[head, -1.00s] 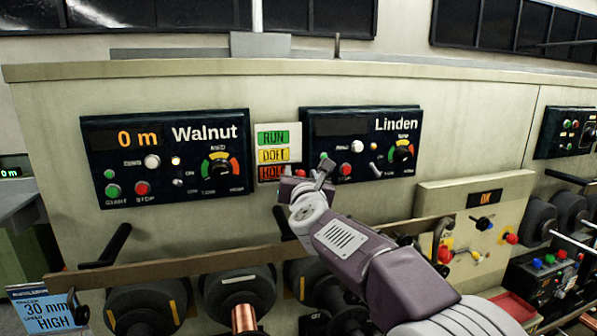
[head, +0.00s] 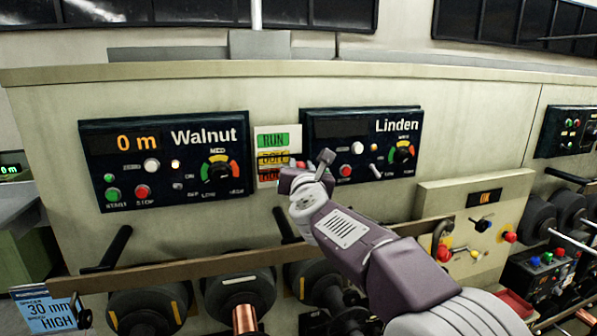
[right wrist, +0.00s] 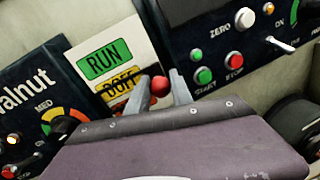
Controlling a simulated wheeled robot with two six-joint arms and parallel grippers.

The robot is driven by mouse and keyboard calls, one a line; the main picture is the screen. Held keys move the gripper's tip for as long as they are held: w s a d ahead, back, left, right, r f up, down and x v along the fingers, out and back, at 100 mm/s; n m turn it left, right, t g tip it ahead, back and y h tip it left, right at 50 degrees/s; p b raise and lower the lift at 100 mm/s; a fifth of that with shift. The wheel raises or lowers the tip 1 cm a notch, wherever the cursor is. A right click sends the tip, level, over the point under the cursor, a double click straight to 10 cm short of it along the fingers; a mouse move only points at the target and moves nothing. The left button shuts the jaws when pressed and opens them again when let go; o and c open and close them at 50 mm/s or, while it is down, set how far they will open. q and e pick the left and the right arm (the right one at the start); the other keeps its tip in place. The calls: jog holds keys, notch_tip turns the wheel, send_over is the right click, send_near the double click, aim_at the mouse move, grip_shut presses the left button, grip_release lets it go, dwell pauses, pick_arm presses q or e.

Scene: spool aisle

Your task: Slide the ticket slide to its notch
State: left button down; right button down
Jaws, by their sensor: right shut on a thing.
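The ticket card (head: 265,131) is a white plate between the Walnut and Linden panels, with green RUN, yellow DOFF and red HOLD labels stacked on it. It also shows in the right wrist view (right wrist: 82,48). A red knob (right wrist: 160,86) sits at the card's right side, about level with DOFF. My right gripper (head: 294,170) is shut on this knob; its two grey fingers (right wrist: 160,94) stand on either side of it. The gripper covers part of the lower labels. The slide's body and the notches cannot be made out. My left gripper is not in view.
The Walnut panel (head: 165,160) reads 0 m and has buttons and a dial. The Linden panel (head: 340,125) lies close right of my gripper, with a toggle and buttons near my wrist. A brown rail (head: 160,267) and several spools lie below.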

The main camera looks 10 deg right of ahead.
aim_at(299, 138)
jog(key=shift+r+p, duration=2.4)
jog(key=shift+r, duration=0.65)
jog(key=c, duration=1.1)
grip_release()
jog(key=shift+o, duration=0.2)
jog(key=shift+s, duration=0.1)
